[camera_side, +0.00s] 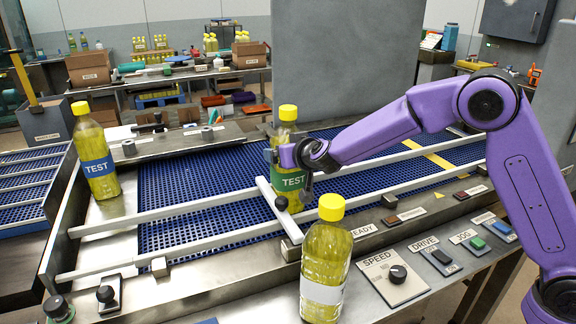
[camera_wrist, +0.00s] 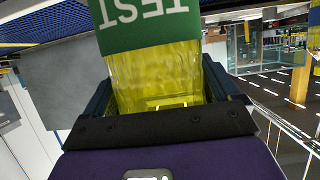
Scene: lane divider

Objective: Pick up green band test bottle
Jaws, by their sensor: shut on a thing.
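The green band test bottle (camera_side: 290,180) has a yellow cap, yellow liquid and a green label reading TEST. It is upright over the blue conveyor in the side view; I cannot tell whether its base touches the belt. My gripper (camera_side: 291,156) is shut on it at the upper body, coming from the right. In the wrist view the bottle (camera_wrist: 155,75) fills the space between the two dark fingers of my gripper (camera_wrist: 160,95), its green label upside down.
A blue-label TEST bottle (camera_side: 98,165) stands at the left. A white-label bottle (camera_side: 325,265) stands in front, near the control panel (camera_side: 396,278). White guide rails (camera_side: 200,206) and a white divider bar (camera_side: 277,209) cross the belt. A grey panel (camera_side: 345,60) stands behind.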

